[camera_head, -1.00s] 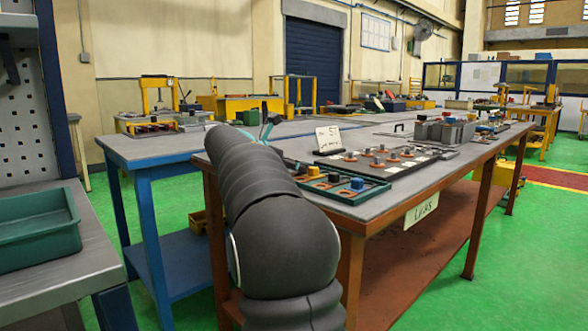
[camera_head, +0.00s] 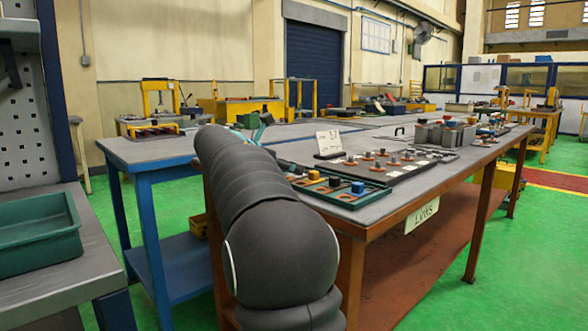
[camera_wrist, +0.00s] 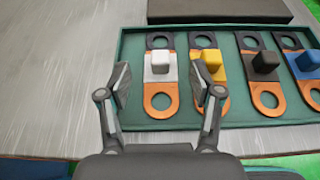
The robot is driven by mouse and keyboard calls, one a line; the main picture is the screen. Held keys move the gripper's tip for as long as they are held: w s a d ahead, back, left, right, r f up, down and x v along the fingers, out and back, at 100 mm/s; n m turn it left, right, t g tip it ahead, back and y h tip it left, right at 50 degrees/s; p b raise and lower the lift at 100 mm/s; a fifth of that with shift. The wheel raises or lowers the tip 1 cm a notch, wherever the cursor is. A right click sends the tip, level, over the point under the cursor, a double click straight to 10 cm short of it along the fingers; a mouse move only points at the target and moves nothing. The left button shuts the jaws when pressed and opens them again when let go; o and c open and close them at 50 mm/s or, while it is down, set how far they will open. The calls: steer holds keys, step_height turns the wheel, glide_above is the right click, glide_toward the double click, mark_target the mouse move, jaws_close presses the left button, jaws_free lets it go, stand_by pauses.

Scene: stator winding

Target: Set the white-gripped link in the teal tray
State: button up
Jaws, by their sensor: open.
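The white-gripped link (camera_wrist: 159,68) lies in a shallow teal tray (camera_wrist: 132,47) in the wrist view, at the left end of a row of links. It is a copper-coloured strap with a dark far end and a white block on top. My gripper (camera_wrist: 164,86) is open, with one finger on each side of this link in the picture; I cannot tell its height above the tray. In the head view this tray (camera_head: 346,203) sits on the table's near edge, and my arm hides the white block and gripper. A deeper teal tray (camera_head: 40,251) stands on the left bench.
Links with yellow (camera_wrist: 210,65), dark grey (camera_wrist: 262,64) and blue (camera_wrist: 305,66) blocks lie to the right of the white one. A dark board (camera_head: 385,166) with more parts and a small sign (camera_head: 329,143) stand behind. Bare table lies left of the row.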

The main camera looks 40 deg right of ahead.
steer(key=v, duration=0.9)
steer(key=shift+a+r+p, duration=0.2)
steer(key=shift+p, duration=0.25)
steer(key=s+a+f+m+t+y, duration=0.4)
steer(key=s+a+f+m+y, duration=0.9)
steer(key=s+a+f, duration=1.2)
steer(key=s+f+m, duration=0.2)
steer(key=s+m, duration=0.2)
steer(key=m, duration=0.1)
steer(key=shift+m+t+y, duration=0.3)
steer(key=shift+m, duration=0.1)
steer(key=shift+s+a, duration=0.1)
steer(key=shift+a, duration=0.05)
steer(key=shift+r+p, duration=0.55)
steer(key=shift+r, duration=0.05)
